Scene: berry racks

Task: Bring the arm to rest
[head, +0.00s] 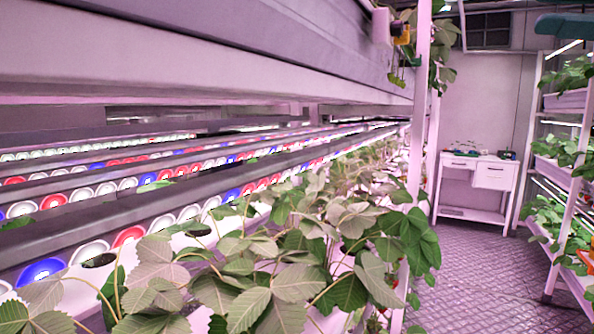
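My gripper and arm do not show in the head view, the only view given. The berry rack (424,90) fills the left and middle, close to the camera. Leafy plants (300,270) spill over its near edge and down toward the aisle. No contact between my arm and the rack or plants can be seen.
Rows of red, white and blue lights (130,236) line the rack's shelves. A second planted rack (565,220) stands at the right. A white drawer table (492,178) stands by the back wall. The patterned floor (478,270) between the racks is clear.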

